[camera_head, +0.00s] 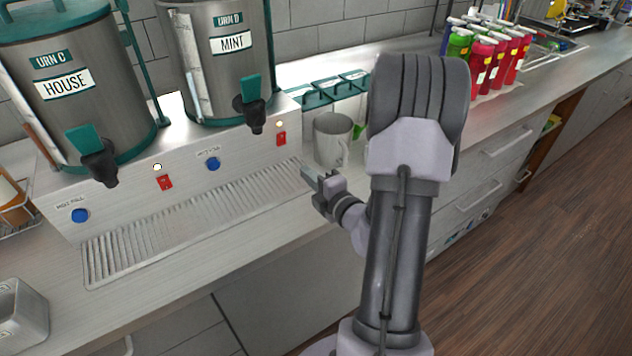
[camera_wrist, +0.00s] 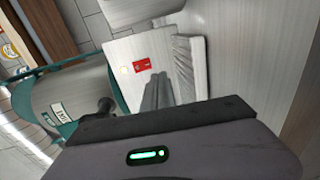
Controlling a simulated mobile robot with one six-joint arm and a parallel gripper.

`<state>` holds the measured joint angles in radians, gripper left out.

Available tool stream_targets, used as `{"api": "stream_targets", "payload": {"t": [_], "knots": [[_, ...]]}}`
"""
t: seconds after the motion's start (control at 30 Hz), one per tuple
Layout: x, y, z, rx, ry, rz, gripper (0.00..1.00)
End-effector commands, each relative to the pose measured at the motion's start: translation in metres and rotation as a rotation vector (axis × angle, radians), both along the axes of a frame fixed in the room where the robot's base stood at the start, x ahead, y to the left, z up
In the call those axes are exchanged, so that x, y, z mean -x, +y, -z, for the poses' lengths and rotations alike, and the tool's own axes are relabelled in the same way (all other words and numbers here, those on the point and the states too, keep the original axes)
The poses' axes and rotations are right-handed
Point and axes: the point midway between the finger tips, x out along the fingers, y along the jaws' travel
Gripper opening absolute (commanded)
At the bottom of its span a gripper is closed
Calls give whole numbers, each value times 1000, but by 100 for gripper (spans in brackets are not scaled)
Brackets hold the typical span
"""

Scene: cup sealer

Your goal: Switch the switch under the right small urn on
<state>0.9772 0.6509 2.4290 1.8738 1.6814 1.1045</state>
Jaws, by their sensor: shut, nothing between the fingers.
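The right small urn (camera_head: 225,75), labelled URN D MINT, stands on the metal base; it also shows in the wrist view (camera_wrist: 68,92). Its red switch (camera_head: 281,138) is on the base's front face, right of the tap, and shows in the wrist view (camera_wrist: 142,65). A small round lamp (camera_head: 279,124) beside it looks pale yellow. The switch's rocker position is too small to tell. My gripper (camera_head: 308,176) is shut and empty, in front of the panel, below and right of the switch, apart from it in the head view.
The left urn (camera_head: 60,95), URN C HOUSE, has its own red switch (camera_head: 165,182) and a whiter lamp (camera_head: 157,167). Blue buttons (camera_head: 213,164) sit on the panel above a slotted drip tray (camera_head: 190,222). A grey mug (camera_head: 332,140) stands close to my gripper.

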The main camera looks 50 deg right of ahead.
Motion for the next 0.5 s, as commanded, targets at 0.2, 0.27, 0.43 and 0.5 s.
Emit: {"api": "stream_targets", "payload": {"t": [0.2,0.27,0.43,0.5], "knots": [[28,6,3,-1,1,2,0],[31,7,4,-1,1,1,0],[32,8,4,-1,0,0,0],[32,8,4,0,0,0,0]]}}
